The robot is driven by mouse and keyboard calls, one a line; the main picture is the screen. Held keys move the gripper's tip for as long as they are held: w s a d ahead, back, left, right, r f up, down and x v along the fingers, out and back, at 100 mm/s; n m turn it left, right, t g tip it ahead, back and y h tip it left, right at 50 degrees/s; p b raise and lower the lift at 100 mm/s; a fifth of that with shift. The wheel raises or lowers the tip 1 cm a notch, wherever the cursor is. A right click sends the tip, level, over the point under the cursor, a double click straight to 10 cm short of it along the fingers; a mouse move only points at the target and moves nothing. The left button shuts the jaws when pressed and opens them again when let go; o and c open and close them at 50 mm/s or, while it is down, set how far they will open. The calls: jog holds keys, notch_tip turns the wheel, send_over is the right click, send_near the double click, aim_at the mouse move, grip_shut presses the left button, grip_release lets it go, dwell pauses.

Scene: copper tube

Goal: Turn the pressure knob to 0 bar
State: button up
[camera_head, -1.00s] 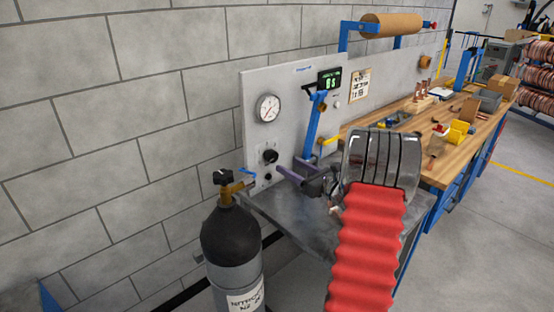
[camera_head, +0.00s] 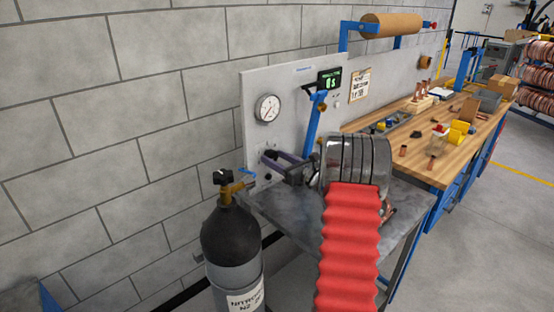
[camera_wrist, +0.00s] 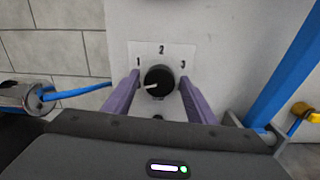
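The black pressure knob (camera_wrist: 158,81) sits on the white panel, with a plate marked 1, 2 and 3 (camera_wrist: 161,50) around it in the wrist view. Its white pointer points left and slightly down, below the 1. My gripper (camera_wrist: 159,84) is open, its purple fingers on either side of the knob. A narrow gap shows on each side. In the head view my gripper (camera_head: 276,160) reaches the panel and hides the knob. The round pressure gauge (camera_head: 268,109) is above it; its needle is too small to read.
A black-topped nitrogen cylinder (camera_head: 232,240) with a brass valve stands left of the metal bench (camera_head: 280,205). A blue lever (camera_head: 315,121) rises right of my gripper. A green-lit display (camera_head: 329,80) is above. A wooden bench (camera_head: 440,165) lies to the right.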

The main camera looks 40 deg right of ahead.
jog(key=c, duration=0.9)
jog(key=shift+n, duration=0.3)
jog(key=shift+n, duration=1.2)
jog(key=o, duration=1.1)
jog(key=shift+s, duration=0.15)
